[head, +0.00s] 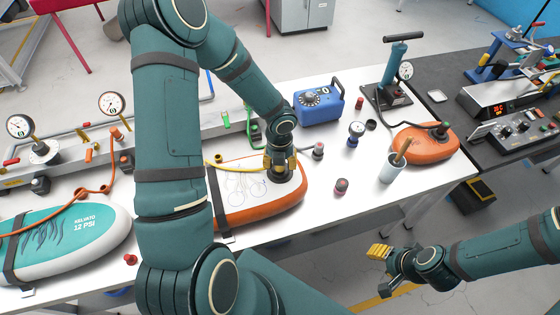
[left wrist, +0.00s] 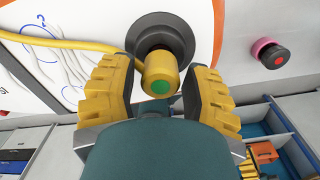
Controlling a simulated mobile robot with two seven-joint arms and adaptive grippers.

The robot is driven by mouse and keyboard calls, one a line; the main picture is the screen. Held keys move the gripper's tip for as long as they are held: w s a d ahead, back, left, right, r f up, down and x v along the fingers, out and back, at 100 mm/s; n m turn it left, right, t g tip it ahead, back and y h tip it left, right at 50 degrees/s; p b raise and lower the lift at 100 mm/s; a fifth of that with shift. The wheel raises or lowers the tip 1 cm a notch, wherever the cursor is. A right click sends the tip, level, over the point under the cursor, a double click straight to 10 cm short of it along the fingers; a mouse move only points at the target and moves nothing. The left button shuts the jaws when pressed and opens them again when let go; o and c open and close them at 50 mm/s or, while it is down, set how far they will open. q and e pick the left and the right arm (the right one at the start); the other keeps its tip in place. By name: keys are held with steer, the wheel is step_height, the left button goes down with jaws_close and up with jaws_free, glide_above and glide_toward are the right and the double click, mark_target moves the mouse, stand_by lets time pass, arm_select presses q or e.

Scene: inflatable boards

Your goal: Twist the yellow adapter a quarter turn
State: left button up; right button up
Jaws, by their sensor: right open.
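The yellow adapter (left wrist: 160,72), with a green end face, sits at a dark round valve (left wrist: 160,38) in the left wrist view. My left gripper (left wrist: 160,95) has one yellow finger on each side of it, with a narrow gap showing on both sides. A yellow hose (left wrist: 70,42) runs in from the left to the adapter. In the head view, my left gripper (head: 281,168) points down over the orange-edged board (head: 262,211) and hides the adapter. My right gripper (head: 382,252) is open and empty, out in front of the table.
A pink-and-black cap (head: 341,186) stands right of the board, and a grey cup (head: 391,170) stands farther right. A blue box (head: 320,104) and a hand pump (head: 392,75) are behind. A teal board (head: 70,240) lies at the left.

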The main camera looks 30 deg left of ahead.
arm_select(q)
steer(key=shift+o, duration=0.4)
steer(key=shift+w+r, duration=0.1)
steer(key=shift+r, duration=0.15)
step_height(320, 180, up, 12)
steer(key=shift+f, duration=0.2)
